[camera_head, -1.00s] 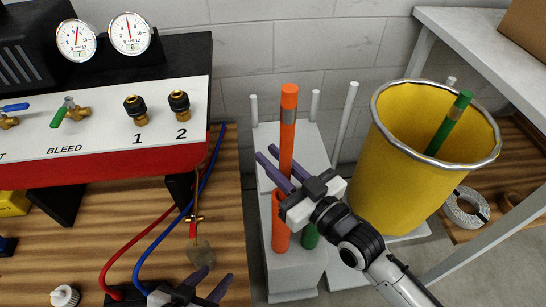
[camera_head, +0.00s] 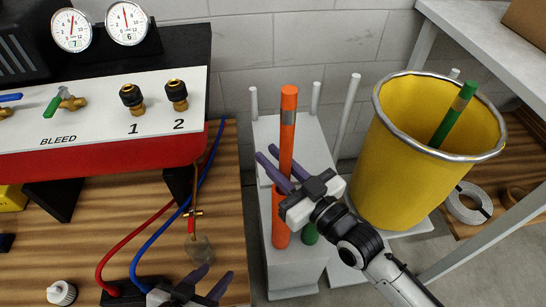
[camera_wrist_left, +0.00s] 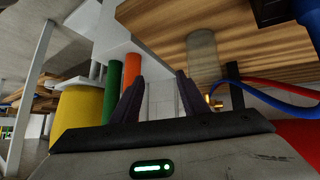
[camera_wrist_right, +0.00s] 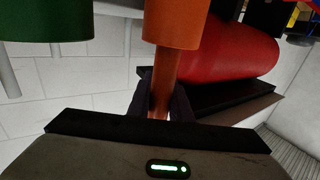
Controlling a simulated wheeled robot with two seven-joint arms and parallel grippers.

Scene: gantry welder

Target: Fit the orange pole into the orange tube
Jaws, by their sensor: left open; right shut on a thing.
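The orange pole (camera_head: 288,105) has a grey band near its top and stands about upright. My right gripper (camera_head: 274,168) is shut on it, with purple fingers around its lower part. The orange tube (camera_head: 280,225) stands upright directly below, on a pale block. In the right wrist view the pole (camera_wrist_right: 163,85) meets the mouth of the tube (camera_wrist_right: 178,22); the pole's end is hidden, so how deep it sits cannot be told. My left gripper (camera_head: 211,276) is open and empty, over the wooden table; it also shows in the left wrist view (camera_wrist_left: 160,85).
A green tube (camera_head: 310,234) stands right beside the orange one. A yellow bin (camera_head: 400,170) holding a green pole (camera_head: 452,115) is to the right. White pegs rise behind. A red-and-white gauge panel (camera_head: 100,110) and hoses fill the left.

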